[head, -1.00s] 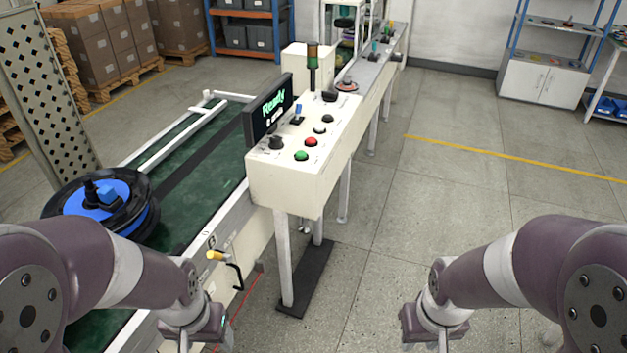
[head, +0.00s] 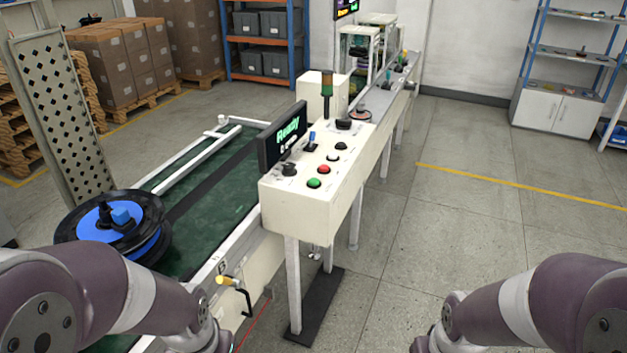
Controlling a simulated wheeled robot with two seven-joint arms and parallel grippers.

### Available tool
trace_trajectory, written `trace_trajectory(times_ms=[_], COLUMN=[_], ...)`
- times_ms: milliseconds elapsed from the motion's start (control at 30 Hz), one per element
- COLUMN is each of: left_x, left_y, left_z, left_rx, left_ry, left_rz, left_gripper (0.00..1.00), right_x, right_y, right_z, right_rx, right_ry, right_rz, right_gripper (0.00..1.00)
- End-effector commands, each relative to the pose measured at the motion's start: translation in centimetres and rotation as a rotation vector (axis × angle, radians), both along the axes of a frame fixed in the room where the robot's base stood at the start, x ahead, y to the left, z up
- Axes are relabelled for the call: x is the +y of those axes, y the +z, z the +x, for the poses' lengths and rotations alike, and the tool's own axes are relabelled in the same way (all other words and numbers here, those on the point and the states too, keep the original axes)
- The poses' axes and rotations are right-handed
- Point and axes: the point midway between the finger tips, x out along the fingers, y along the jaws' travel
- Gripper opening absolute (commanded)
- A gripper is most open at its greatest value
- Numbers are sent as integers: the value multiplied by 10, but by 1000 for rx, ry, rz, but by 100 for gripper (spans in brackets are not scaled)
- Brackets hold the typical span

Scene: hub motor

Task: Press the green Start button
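The green Start button (head: 314,183) is a round green cap at the near end of the top of a cream control box (head: 302,210). A red button (head: 323,169) sits just behind it, and black controls lie farther back. A screen (head: 283,137) on the box's left side shows green text that reads "Ready". My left arm comes in at the lower left and my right arm at the lower right. Both grippers are below the picture's edge, so their fingers are hidden. Neither arm touches the box.
A green conveyor (head: 215,195) runs along the left of the box, carrying a blue and black hub motor (head: 110,222). A yellow-handled crank (head: 232,283) sticks out near my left arm. Open floor (head: 450,225) lies to the right of the box.

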Motion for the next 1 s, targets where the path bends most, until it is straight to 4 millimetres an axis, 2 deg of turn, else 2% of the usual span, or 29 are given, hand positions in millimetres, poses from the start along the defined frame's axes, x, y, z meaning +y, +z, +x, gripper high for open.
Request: trace_trajectory(times_ms=[33, 100, 133, 1000], left_x=[0, 0, 0, 0], left_y=[0, 0, 0, 0], left_z=[0, 0, 0, 0], left_rx=[0, 0, 0, 0], left_ry=[0, 0, 0, 0], left_rz=[0, 0, 0, 0], left_gripper=[27, 4, 0, 0], right_x=[0, 0, 0, 0], right_y=[0, 0, 0, 0], right_z=[0, 0, 0, 0], right_rx=[0, 0, 0, 0], right_ry=[0, 0, 0, 0], right_rz=[0, 0, 0, 0], right_gripper=[35, 35, 35, 35])
